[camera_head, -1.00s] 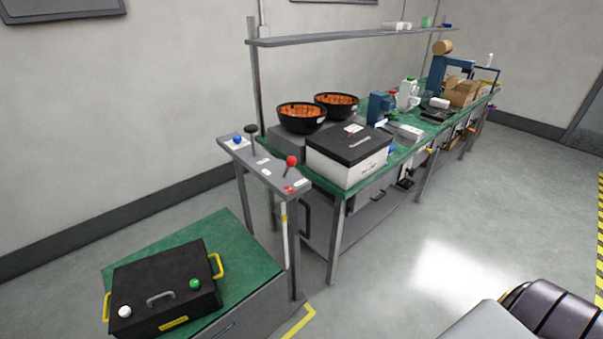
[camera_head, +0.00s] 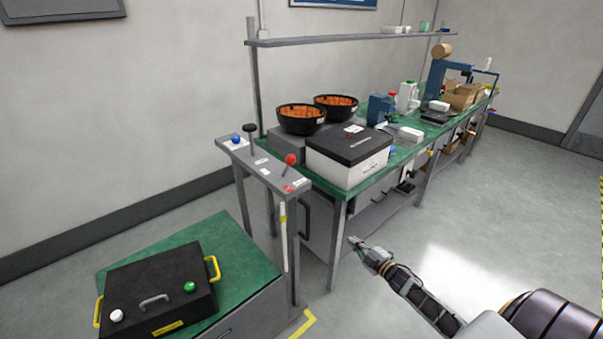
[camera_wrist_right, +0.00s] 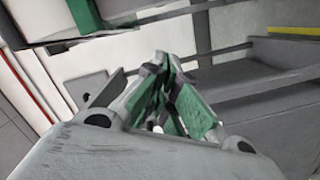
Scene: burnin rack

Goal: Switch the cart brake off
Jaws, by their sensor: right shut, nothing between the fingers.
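A narrow grey control shelf (camera_head: 262,168) stands at the near end of the green bench. The labels are too small to read, so I cannot tell which control is the cart brake. My right gripper (camera_head: 354,241) is shut and empty, in front of the bench, to the right of and lower than the shelf. Its fingers with green pads also show in the right wrist view (camera_wrist_right: 163,75). My left gripper is not in view.
A black case (camera_head: 160,285) with yellow handles lies on a low green-topped cart (camera_head: 240,253) at the lower left. A white box with a black lid (camera_head: 345,165) and two black bowls (camera_head: 300,121) stand on the bench. Floor (camera_head: 440,260) in front is clear.

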